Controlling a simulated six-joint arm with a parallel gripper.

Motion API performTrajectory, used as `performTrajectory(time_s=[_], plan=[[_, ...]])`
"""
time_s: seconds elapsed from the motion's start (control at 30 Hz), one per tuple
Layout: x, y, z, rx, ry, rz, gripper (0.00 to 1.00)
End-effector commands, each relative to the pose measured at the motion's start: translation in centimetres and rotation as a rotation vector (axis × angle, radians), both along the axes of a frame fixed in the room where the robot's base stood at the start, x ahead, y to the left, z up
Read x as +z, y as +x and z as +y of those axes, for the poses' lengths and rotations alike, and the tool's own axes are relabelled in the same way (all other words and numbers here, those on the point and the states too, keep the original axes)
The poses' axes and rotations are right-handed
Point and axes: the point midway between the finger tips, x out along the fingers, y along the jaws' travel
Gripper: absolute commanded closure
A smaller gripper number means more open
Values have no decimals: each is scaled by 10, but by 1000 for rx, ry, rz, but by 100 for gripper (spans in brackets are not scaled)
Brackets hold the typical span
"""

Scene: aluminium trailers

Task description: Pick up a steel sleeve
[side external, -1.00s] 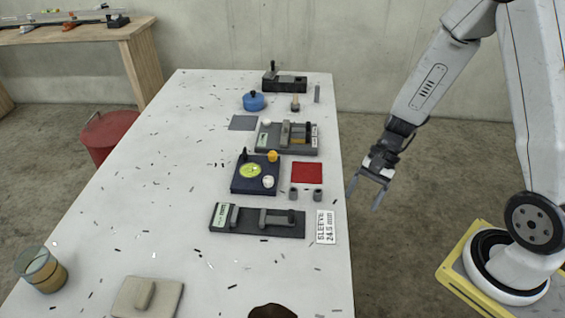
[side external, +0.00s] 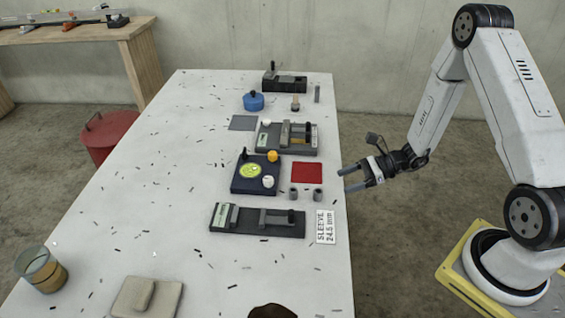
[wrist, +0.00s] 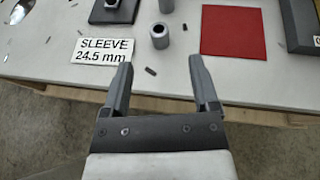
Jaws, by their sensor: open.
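Two small grey steel sleeves stand upright, side by side, near the right edge of the white table: the left sleeve (side external: 293,194) and the right sleeve (side external: 318,195). In the wrist view, one sleeve (wrist: 160,37) stands with its dark bore facing up, ahead of the gap between my fingers. My gripper (side external: 347,180) is open and empty at the table's right edge, to the right of the sleeves and apart from them. Its two fingers (wrist: 160,68) point toward the table. A card reading "SLEEVE 24.5 mm" (side external: 326,226) lies in front of the sleeves.
A red square (side external: 307,172) lies behind the sleeves. A dark fixture (side external: 252,229) with a gauge-like slide is front left of them, and a dark block with a yellow disc (side external: 250,187) is to the left. Small dark chips are scattered about.

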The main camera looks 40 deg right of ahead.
Motion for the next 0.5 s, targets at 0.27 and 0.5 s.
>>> performTrajectory(time_s=[0.27, 0.5], plan=[[-8, 10, 16, 3, 0, 2, 23], [-9, 12, 19, 2, -1, 0, 23]])
